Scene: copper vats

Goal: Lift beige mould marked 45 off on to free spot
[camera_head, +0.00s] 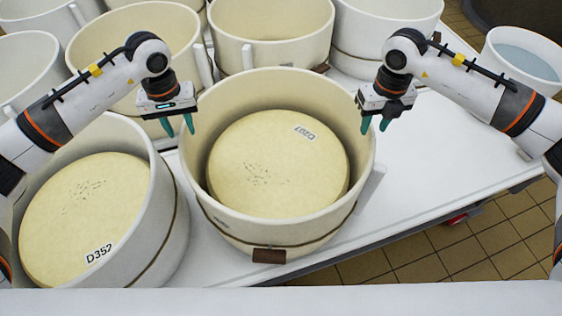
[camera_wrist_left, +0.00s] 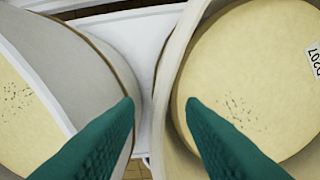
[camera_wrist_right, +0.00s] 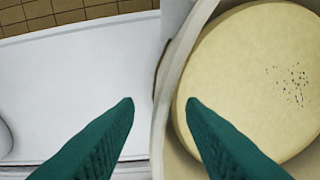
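A round beige mould (camera_head: 286,231) stands in the middle of the head view, with a pale cheese (camera_head: 275,165) labelled D207 inside it. I cannot see a 45 on any mould. My left gripper (camera_head: 179,125) is open and empty at the mould's left rim. In the left wrist view the mould's wall (camera_wrist_left: 165,110) lies between the fingertips. My right gripper (camera_head: 374,124) is open and empty at its right rim. In the right wrist view the rim (camera_wrist_right: 166,105) shows between the fingertips. Whether any finger touches the wall is not clear.
A greyish mould (camera_head: 165,225) with a cheese marked D352 stands close at the left. Several empty moulds, one a beige mould (camera_head: 270,42), stand behind. The white table (camera_head: 440,150) is bare at the right. A white bucket (camera_head: 520,85) of liquid stands at the far right.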

